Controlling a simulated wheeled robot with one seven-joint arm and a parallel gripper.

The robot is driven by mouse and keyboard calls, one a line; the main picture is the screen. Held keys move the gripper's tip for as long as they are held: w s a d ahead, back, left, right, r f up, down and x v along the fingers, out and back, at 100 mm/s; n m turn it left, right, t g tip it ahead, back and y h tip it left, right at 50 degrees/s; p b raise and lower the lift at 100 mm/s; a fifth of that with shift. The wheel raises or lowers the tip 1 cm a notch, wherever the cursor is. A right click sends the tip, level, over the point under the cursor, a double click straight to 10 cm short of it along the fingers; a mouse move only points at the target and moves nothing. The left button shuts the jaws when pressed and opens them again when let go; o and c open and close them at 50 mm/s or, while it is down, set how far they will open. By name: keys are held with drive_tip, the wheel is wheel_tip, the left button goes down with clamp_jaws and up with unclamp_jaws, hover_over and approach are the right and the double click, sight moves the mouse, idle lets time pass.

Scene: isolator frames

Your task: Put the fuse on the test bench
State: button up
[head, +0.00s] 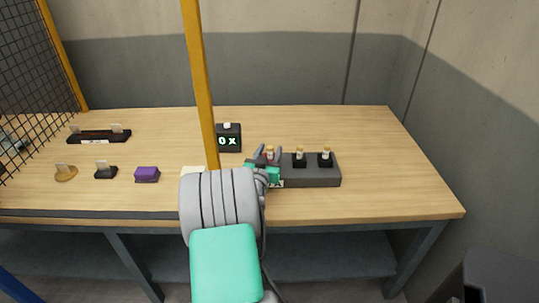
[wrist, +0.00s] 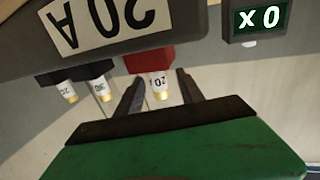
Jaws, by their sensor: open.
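A grey fuse rack (head: 318,178) stands on the right half of the table. It holds white fuses with brass-coloured ends, two of them (head: 299,153) (head: 325,153) in black sockets. My gripper (head: 267,153) is open at the rack's left end. Its fingers stand either side of this fuse, with gaps visible in the wrist view. The rack carries a "20 A" label (wrist: 105,18). I cannot tell for sure which object is the test bench.
A small display (head: 228,138) stands behind the rack. A black strip with two upright clips (head: 98,136), a tan piece (head: 66,174), a black clip block (head: 105,171) and a purple block (head: 147,174) lie left. A yellow post (head: 199,80) and mesh (head: 38,65) stand nearby.

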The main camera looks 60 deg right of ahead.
drive_tip(key=shift+d, duration=0.2)
drive_tip(key=shift+c, duration=0.3)
clamp_jaws()
